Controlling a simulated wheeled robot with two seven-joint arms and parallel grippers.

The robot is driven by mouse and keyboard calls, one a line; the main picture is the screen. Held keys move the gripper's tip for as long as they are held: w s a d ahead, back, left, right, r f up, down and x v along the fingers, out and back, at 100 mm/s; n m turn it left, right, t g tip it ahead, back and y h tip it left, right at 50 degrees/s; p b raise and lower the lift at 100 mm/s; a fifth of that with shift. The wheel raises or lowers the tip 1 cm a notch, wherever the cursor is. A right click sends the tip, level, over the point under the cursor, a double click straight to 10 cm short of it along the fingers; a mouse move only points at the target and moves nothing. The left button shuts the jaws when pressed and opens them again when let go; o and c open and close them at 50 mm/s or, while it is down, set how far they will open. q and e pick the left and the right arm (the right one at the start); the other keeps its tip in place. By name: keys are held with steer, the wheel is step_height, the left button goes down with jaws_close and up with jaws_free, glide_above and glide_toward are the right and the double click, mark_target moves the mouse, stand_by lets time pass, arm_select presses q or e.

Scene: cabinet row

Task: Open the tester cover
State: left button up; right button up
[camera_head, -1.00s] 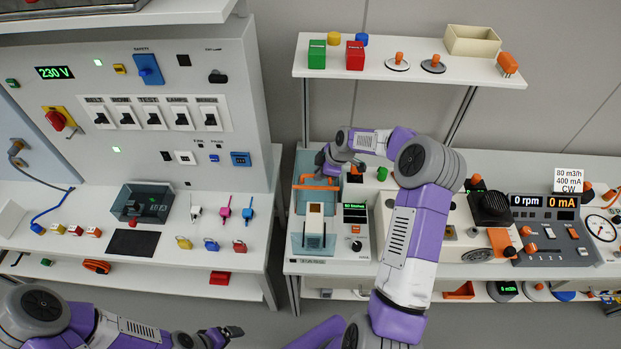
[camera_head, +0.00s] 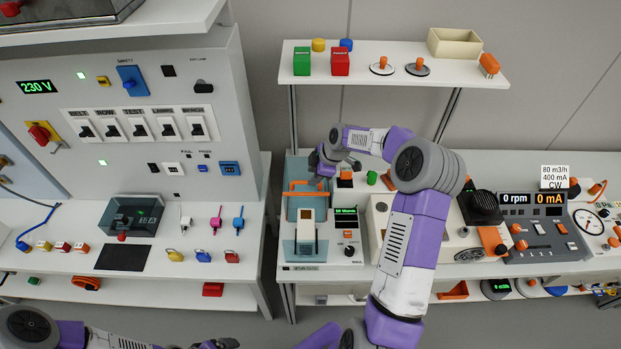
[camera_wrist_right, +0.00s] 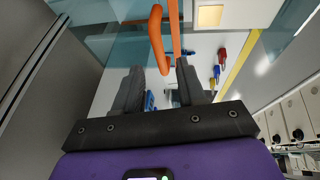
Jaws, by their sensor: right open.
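The tester is a white box (camera_head: 317,267) with a small green display and a black knob, on the right bench. Its bluish see-through cover (camera_head: 292,207) has an orange handle (camera_head: 300,193). A pale block shows at the tester's front; I cannot tell the cover's exact angle. My right gripper (camera_head: 321,170) is at the handle at the tester's back. In the right wrist view, the gripper (camera_wrist_right: 160,75) is open, with the orange handle (camera_wrist_right: 157,40) just ahead of and between its fingers; contact is unclear. My left gripper (camera_head: 220,344) is at the bottom edge, its jaws unclear.
A shelf (camera_head: 370,77) with coloured blocks and a tray hangs above the bench. A black-and-white device and a meter panel (camera_head: 548,232) stand right of the tester. A switch panel (camera_head: 150,125) stands at left. A floor gap separates the benches.

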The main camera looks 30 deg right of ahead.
steer(key=v, duration=0.4)
stand_by(0.5)
